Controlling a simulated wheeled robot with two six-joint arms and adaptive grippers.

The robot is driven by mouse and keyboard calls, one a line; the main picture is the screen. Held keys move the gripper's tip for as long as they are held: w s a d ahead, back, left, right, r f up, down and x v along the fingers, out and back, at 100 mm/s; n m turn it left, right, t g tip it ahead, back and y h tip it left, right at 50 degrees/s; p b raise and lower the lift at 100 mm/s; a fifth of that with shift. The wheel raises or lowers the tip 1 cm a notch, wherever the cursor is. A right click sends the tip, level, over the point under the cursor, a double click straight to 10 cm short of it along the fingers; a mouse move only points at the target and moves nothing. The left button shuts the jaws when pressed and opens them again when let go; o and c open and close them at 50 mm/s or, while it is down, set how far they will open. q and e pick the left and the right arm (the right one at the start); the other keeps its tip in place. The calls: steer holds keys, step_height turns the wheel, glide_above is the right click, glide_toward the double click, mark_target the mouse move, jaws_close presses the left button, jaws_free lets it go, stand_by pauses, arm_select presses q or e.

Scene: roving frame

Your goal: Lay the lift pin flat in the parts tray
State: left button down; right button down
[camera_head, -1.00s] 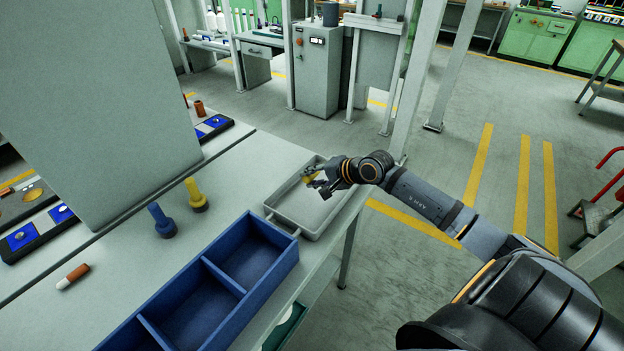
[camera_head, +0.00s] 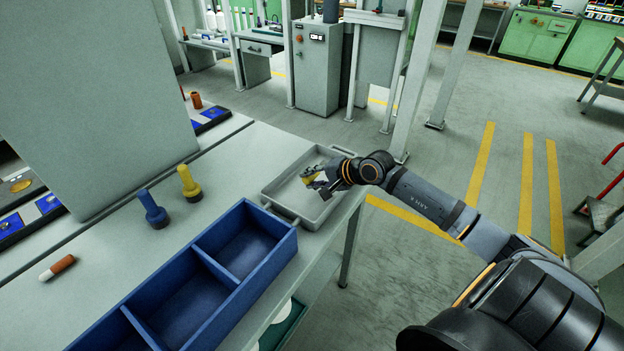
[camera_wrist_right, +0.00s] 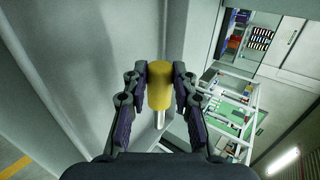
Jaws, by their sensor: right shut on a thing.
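My right gripper (camera_head: 318,182) is over the grey parts tray (camera_head: 296,209), at the bench's right edge. It is shut on the lift pin, which has a yellow grip (camera_wrist_right: 159,86) and a thin silver shank (camera_wrist_right: 159,119). In the right wrist view the pin is between the two dark fingers. In the head view the pin's yellow part (camera_head: 309,179) shows at the fingertips, partly hidden by them. I cannot tell whether the pin touches the tray. My left gripper is not in view.
A blue compartment box (camera_head: 206,257) stands near the tray's front side. A blue flared piece (camera_head: 152,208), a yellow one (camera_head: 188,183) and an orange-and-white cylinder (camera_head: 57,268) are on the bench. A large grey panel (camera_head: 90,90) rises at left.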

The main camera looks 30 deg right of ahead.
steer(key=c, duration=1)
jaws_free()
steer(key=shift+r, duration=0.1)
step_height(320, 180, up, 10)
